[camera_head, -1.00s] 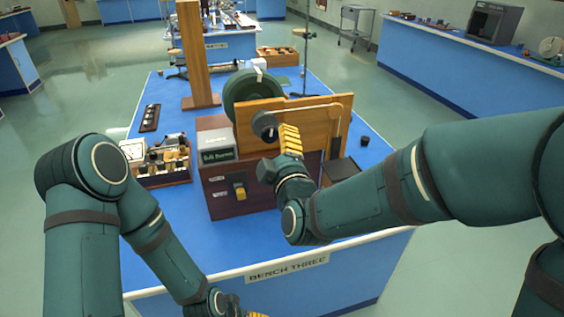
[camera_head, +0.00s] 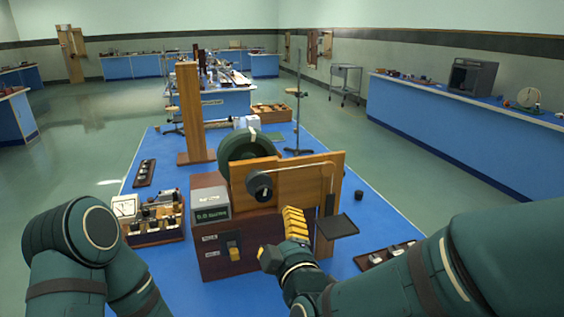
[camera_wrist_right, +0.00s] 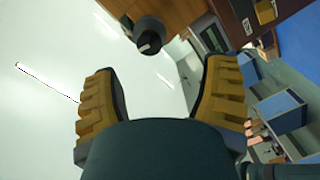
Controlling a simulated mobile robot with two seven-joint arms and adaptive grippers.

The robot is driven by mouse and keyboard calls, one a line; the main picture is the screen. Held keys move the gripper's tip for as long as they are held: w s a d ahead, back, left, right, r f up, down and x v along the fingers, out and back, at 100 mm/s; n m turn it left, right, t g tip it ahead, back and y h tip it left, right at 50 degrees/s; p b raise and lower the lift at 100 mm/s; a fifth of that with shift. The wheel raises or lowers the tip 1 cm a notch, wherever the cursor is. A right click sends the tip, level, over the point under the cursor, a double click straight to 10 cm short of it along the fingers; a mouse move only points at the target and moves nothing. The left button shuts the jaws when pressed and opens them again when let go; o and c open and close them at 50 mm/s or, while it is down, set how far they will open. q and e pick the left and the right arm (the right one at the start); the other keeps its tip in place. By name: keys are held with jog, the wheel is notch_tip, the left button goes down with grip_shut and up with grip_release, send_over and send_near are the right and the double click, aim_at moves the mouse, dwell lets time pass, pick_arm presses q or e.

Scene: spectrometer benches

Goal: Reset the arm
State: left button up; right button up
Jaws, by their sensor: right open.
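My right gripper (camera_head: 280,238) is open and empty, low in front of the wooden apparatus on the blue bench. Its two yellow ribbed fingers also show, spread apart, in the wrist view (camera_wrist_right: 160,92). A black knob (camera_head: 259,186) on the upright wooden panel (camera_head: 290,182) is above the gripper and apart from it. The knob also shows beyond the fingers in the wrist view (camera_wrist_right: 149,34).
The blue bench (camera_head: 300,140) also holds a readout box (camera_head: 211,206), a dark green wheel (camera_head: 240,147), a tall wooden post (camera_head: 190,105), an instrument tray (camera_head: 155,234) at left and a dark tray (camera_head: 385,256) at right. A dark plate (camera_head: 337,226) juts out beside the panel.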

jog(key=d+f+m+g+h, duration=0.1)
jog(key=d+f+m+g, duration=0.2)
jog(key=f, duration=0.8)
jog(key=d+f+m+g+h, duration=0.1)
jog(key=d+f+m+g, duration=0.25)
jog(key=f, duration=0.65)
jog(key=s+d+f+m+g, duration=0.2)
jog(key=s+f+m+g, duration=0.2)
jog(key=s+f, duration=0.3)
jog(key=s+d+f+m+g, duration=0.2)
jog(key=s+f+m+g, duration=0.2)
jog(key=s+f+m, duration=0.2)
notch_tip(320, 180, down, 5)
jog(key=shift+s+d+r+y, duration=0.2)
jog(key=shift+s+d+y, duration=0.1)
jog(key=shift+s, duration=0.7)
jog(key=shift+m+g, duration=0.25)
